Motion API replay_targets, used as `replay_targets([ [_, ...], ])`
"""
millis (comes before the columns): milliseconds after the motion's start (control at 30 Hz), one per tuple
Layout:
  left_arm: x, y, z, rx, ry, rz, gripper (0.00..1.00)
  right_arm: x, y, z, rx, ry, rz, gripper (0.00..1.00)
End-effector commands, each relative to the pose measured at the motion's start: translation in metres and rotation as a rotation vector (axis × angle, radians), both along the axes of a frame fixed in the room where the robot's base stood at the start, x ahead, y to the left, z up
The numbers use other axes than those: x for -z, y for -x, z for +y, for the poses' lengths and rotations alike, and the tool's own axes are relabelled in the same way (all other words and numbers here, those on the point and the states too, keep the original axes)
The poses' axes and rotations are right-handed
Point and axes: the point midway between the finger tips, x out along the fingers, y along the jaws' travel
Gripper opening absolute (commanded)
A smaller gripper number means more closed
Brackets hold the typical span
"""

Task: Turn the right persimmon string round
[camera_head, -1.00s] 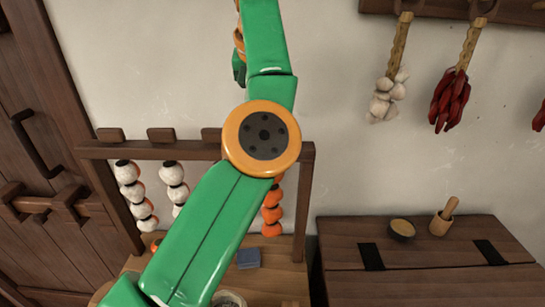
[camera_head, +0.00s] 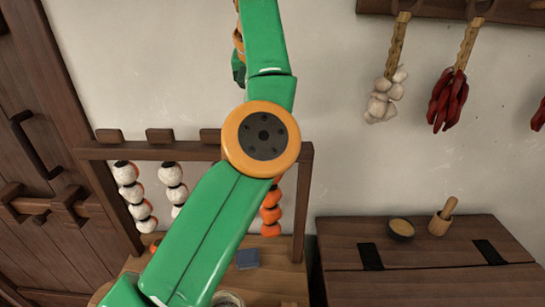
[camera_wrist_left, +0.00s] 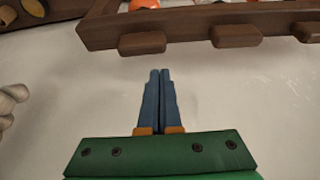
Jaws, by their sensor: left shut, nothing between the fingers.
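The right persimmon string (camera_head: 271,209) hangs from the wooden rack (camera_head: 170,151) in the head view, with its orange side showing. My left arm hides its upper part. The middle string (camera_head: 173,184) and left string (camera_head: 131,196) show mostly white faces with orange edges. In the left wrist view my left gripper (camera_wrist_left: 160,73) is shut and empty, with its blue fingers together below the rack's pegged bar (camera_wrist_left: 190,25) in the picture. An orange fruit (camera_wrist_left: 143,5) shows at the top edge there. My left fingers cannot be made out in the head view. My right gripper is not in view.
A garlic braid (camera_head: 384,98) and red pepper strings (camera_head: 447,100) hang from a wall rail at right. A blue block (camera_head: 248,259) lies below the rack. A door stands at left.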

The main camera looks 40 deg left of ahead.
Motion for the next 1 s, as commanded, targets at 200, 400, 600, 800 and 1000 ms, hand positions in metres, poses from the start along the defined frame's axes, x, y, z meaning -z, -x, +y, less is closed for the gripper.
replay_targets([
  [200, 0.000, 0.000, 0.000, 0.000, 0.000, 0.000, 0.00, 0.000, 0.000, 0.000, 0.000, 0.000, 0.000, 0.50],
  [400, 0.000, 0.000, 0.000, 0.000, 0.000, 0.000, 0.00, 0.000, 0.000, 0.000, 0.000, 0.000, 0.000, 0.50],
  [600, 0.005, 0.000, 0.000, 0.000, 0.000, 0.000, 0.00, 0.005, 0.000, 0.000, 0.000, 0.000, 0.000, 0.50],
  [800, 0.021, 0.000, 0.000, 0.000, 0.001, 0.001, 0.00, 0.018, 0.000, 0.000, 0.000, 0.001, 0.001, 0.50],
  [1000, 0.035, 0.000, 0.000, 0.001, 0.000, 0.001, 0.00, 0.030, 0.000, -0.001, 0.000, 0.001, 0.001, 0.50],
])
